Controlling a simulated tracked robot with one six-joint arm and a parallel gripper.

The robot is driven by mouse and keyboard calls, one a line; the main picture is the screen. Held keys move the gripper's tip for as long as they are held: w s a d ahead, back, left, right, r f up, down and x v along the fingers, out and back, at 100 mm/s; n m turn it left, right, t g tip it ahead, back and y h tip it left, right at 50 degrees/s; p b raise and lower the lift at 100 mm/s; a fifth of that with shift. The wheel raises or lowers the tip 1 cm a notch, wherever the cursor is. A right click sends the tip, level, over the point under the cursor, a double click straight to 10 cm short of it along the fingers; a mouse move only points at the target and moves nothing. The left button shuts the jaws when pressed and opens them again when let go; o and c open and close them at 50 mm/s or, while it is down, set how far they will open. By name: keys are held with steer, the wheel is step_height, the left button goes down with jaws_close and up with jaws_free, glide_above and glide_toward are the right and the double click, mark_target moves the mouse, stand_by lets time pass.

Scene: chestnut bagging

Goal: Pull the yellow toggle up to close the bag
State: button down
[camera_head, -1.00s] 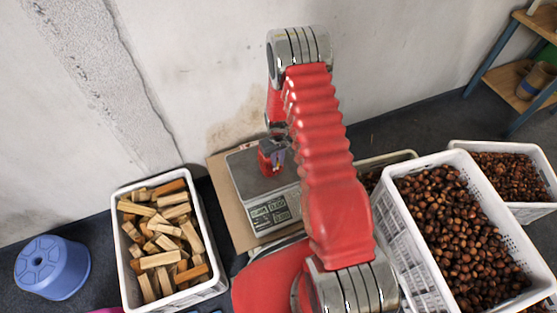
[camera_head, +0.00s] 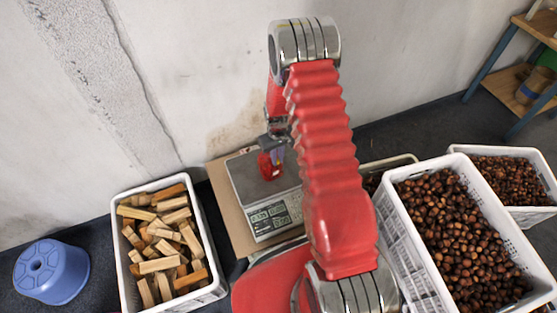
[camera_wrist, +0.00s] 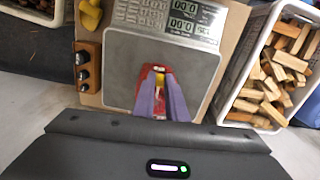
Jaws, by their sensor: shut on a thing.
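A small red bag (camera_head: 266,168) is at the grey plate of the scale (camera_head: 240,180); I cannot tell whether it rests fully on it. It also shows in the wrist view (camera_wrist: 143,88), partly hidden by my fingers. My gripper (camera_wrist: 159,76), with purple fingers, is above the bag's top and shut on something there. A small yellowish spot shows between the fingertips and looks like the toggle, but it is mostly covered. In the head view my gripper (camera_head: 277,153) points down just over the bag.
A white crate of wood pieces (camera_head: 216,285) stands left of the scale. Crates of chestnuts (camera_head: 398,200) stand to the right. A blue stool (camera_head: 50,272) is at far left. In the wrist view, a block with black knobs (camera_wrist: 88,65) sits beside the plate, near a yellow object (camera_wrist: 90,14).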

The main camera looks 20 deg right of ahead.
steer(key=c, duration=1.7)
jaws_free()
steer(key=shift+r, duration=0.1)
step_height(320, 180, up, 13)
steer(key=shift+r, duration=0.2)
